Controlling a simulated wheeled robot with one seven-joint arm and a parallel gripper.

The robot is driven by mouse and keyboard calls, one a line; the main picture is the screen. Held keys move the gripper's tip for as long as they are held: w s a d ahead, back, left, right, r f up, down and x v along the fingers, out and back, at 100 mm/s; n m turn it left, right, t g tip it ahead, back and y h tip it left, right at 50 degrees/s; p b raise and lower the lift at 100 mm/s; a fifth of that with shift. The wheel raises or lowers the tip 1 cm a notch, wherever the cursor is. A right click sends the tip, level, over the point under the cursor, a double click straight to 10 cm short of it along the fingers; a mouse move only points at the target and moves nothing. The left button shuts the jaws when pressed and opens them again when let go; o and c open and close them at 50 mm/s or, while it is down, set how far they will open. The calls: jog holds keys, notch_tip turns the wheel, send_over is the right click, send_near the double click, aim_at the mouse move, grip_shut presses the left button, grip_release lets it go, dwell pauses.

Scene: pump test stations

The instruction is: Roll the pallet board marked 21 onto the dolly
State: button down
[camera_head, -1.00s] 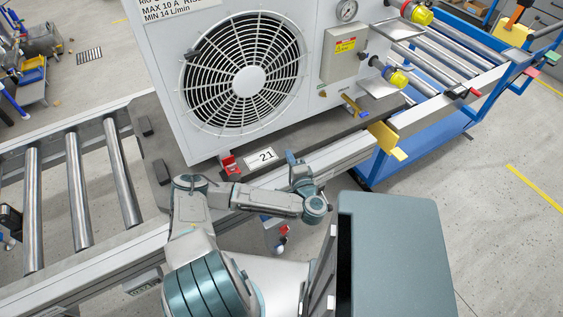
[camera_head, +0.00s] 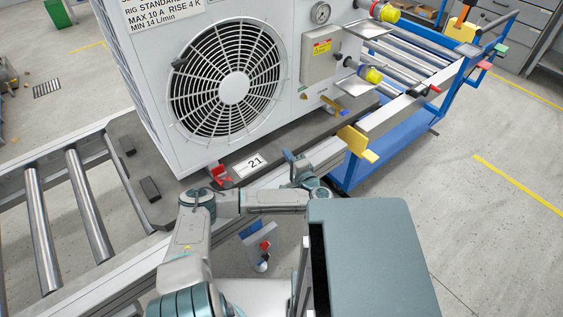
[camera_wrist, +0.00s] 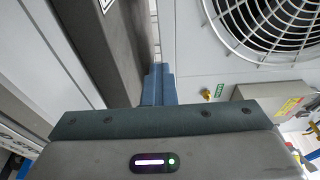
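The dark grey pallet board (camera_head: 205,184) lies on the roller track, with its label "21" (camera_head: 250,165) on the front edge. It carries a large white fan unit (camera_head: 160,100). The blue dolly (camera_head: 385,138) with steel rollers stands at the track's right end. The board's right end is close to the dolly; the unit partly hides the junction. My gripper (camera_head: 290,158) is low at the board's front edge, right of the label. In the wrist view, its blue fingers (camera_wrist: 158,85) appear together beside the unit's white face; whether they touch the board is unclear.
Bare track rollers (camera_head: 88,205) lie left of the board. A yellow catch (camera_head: 357,143) sits at the junction of track and dolly. Yellow-capped fittings (camera_head: 369,74) stick out from the unit's right side. Floor at the right (camera_head: 480,220) is clear.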

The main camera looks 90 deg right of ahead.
jog(key=s+d+b, duration=0.2)
jog(key=s+d, duration=0.1)
jog(key=s, duration=0.1)
jog(key=s+d+b, duration=0.2)
jog(key=s+d, duration=0.1)
jog(key=s, duration=0.1)
jog(key=s+d+b, duration=0.2)
jog(key=s+d, duration=0.1)
jog(key=s, duration=0.1)
jog(key=shift+f, duration=0.2)
jog(key=shift+s+d+r, duration=0.15)
jog(key=shift+s+d, duration=0.2)
jog(key=shift+d, duration=0.05)
jog(key=c, duration=2.2)
grip_release()
jog(key=c, duration=1.7)
grip_release()
jog(key=shift+a, duration=0.1)
jog(key=b+v, duration=0.7)
jog(key=v, duration=0.5)
jog(key=shift+s+f, duration=0.3)
jog(key=shift+s, duration=0.25)
